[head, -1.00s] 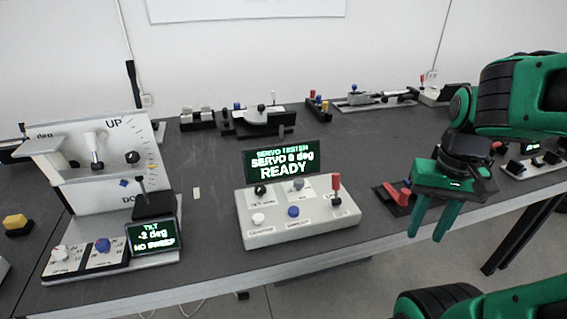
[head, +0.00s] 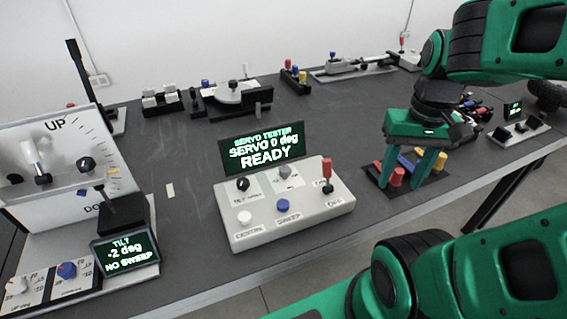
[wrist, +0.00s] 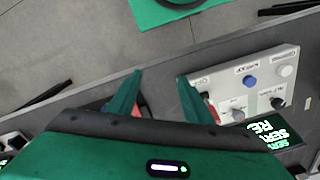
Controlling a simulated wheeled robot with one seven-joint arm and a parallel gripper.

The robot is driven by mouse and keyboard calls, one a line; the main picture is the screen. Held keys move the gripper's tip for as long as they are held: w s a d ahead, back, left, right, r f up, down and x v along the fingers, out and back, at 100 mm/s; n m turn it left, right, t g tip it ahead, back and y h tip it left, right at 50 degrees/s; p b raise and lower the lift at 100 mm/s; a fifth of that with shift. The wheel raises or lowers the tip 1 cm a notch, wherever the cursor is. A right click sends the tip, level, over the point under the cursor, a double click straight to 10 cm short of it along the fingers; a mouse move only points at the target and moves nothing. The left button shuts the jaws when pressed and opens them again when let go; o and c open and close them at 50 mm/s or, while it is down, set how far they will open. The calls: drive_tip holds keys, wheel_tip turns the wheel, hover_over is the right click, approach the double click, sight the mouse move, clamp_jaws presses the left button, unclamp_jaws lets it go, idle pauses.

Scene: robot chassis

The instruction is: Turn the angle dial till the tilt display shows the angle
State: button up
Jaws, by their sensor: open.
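The tilt display (head: 124,252) on the left fixture reads "TILT -2 deg NO SWEEP". The small labels are hard to read, so I cannot tell for sure which is the angle dial. The upright "UP" board (head: 55,150) carries a lever and tick marks. My gripper (head: 400,184) is open and empty, pointing down near the bench's front right, far from the knobs. Its fingers also show in the wrist view (wrist: 160,76).
A servo tester box (head: 300,217) stands mid-bench, its screen (head: 262,148) reading "SERVO 0 deg READY"; the wrist view shows it too (wrist: 255,80). A dark tray with coloured handles (head: 397,177) lies by my gripper. More fixtures line the back.

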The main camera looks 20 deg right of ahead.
drive_tip(key=w+a+r+n, duration=0.1)
drive_tip(key=w+a+n, duration=0.15)
drive_tip(key=w, duration=0.35)
drive_tip(key=w+a+r+n, duration=0.1)
drive_tip(key=w+a+n, duration=0.1)
drive_tip(key=w+n, duration=0.3)
drive_tip(key=n, duration=0.6)
hover_over(285, 168)
drive_tip(key=f, duration=0.2)
wheel_tip(285, 168, down, 10)
drive_tip(key=shift+r, duration=0.1)
drive_tip(key=c, duration=1.1)
